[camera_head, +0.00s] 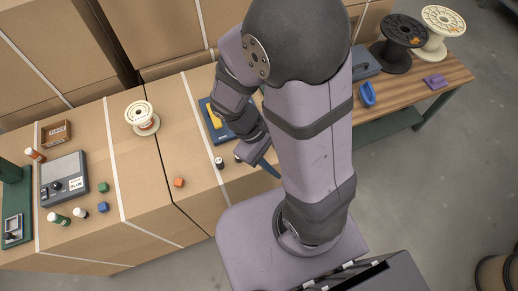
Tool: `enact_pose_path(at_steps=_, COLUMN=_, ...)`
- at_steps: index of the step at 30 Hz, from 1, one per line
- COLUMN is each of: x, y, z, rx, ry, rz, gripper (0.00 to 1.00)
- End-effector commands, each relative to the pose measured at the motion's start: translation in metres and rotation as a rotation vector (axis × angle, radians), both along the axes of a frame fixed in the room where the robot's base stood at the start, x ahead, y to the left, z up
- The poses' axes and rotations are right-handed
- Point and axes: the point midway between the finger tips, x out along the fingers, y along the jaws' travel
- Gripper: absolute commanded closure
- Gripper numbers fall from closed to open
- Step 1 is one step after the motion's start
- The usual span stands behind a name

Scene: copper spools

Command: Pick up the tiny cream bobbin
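A tiny spool-like piece (219,162) with a pale top and dark middle stands on the cardboard surface just left of my gripper; it is too small to tell whether it is the cream bobbin. My gripper (257,164) is low over the boxes, pointing down and right, apart from that piece. Its fingers are partly hidden by the wrist, so I cannot see whether they are open. A larger cream spool (142,118) with copper-coloured winding stands farther left. Another tiny pale-and-dark piece (83,212) lies at the left.
A grey device (65,179) is at left. Large black (397,55) and cream (434,50) spools stand on the wooden table.

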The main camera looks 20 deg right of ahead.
Motion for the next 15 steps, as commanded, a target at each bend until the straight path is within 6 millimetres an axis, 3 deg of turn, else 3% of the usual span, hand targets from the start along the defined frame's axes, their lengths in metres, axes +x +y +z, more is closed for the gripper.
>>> enact_pose_path(at_steps=1, x=-0.001, y=-0.007, z=-0.014, rx=-0.063, ry=0.062, rz=0.100, gripper=0.54)
enact_pose_path(at_steps=5, x=0.008, y=-0.025, z=-0.032, rx=-0.226, ry=0.175, rz=0.350, gripper=0.54)
enact_pose_path(at_steps=9, x=0.031, y=-0.034, z=-0.052, rx=-0.397, ry=0.264, rz=0.632, gripper=0.54)
enact_pose_path(at_steps=15, x=0.076, y=-0.022, z=-0.089, rx=-0.619, ry=0.337, rz=1.058, gripper=0.54)
